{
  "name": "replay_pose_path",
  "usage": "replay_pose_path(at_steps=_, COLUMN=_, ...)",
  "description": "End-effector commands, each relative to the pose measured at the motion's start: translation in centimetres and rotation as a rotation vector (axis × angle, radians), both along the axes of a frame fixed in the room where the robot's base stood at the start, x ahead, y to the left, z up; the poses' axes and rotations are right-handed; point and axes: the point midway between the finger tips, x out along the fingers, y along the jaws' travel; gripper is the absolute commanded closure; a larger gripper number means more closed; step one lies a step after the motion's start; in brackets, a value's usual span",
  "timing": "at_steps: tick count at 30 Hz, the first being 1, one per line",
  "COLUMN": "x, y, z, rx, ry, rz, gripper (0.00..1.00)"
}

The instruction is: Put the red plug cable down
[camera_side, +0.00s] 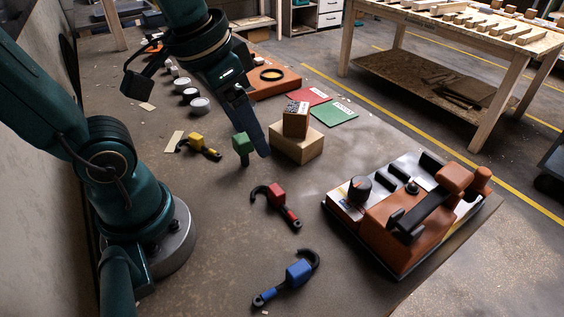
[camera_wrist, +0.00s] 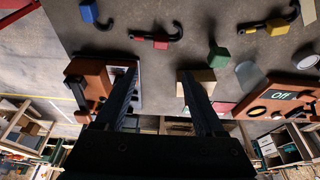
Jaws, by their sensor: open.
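The red plug cable (camera_side: 277,194) lies on the grey-brown table in the middle of the side view, with a red block and a dark curved hook end. It also shows at the top of the wrist view (camera_wrist: 160,39). My gripper (camera_side: 263,150) hangs above and behind it, apart from it. In the wrist view my gripper (camera_wrist: 157,76) has its two dark fingers spread with nothing held between them. The blue plug cable (camera_side: 297,274) lies nearer the front. The yellow one (camera_side: 197,142) lies to the left. A green block (camera_side: 241,147) stands beside my fingers.
Cardboard boxes (camera_side: 297,149) stand just right of my fingers. An orange device with a knob and handle (camera_side: 405,215) fills the right of the table. An orange panel with a black ring (camera_side: 272,80) and red and green cards lie at the back. The front middle is clear around the cables.

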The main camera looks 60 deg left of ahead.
Motion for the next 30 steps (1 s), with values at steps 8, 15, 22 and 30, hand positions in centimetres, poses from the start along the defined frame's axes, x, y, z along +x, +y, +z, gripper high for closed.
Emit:
replay_pose_path(at_steps=8, x=-1.9, y=-0.1, z=-0.4, rx=-0.001, ry=-0.158, rz=-0.001, gripper=0.29)
replay_pose_path(at_steps=15, x=-2.0, y=-0.1, z=-0.5, rx=-0.001, ry=-0.171, rz=0.0, gripper=0.29)
replay_pose_path(at_steps=22, x=-2.0, y=-0.1, z=-0.5, rx=-0.001, ry=-0.17, rz=0.0, gripper=0.29)
replay_pose_path(at_steps=30, x=-2.0, y=-0.1, z=-0.5, rx=-0.001, ry=-0.17, rz=0.0, gripper=0.29)
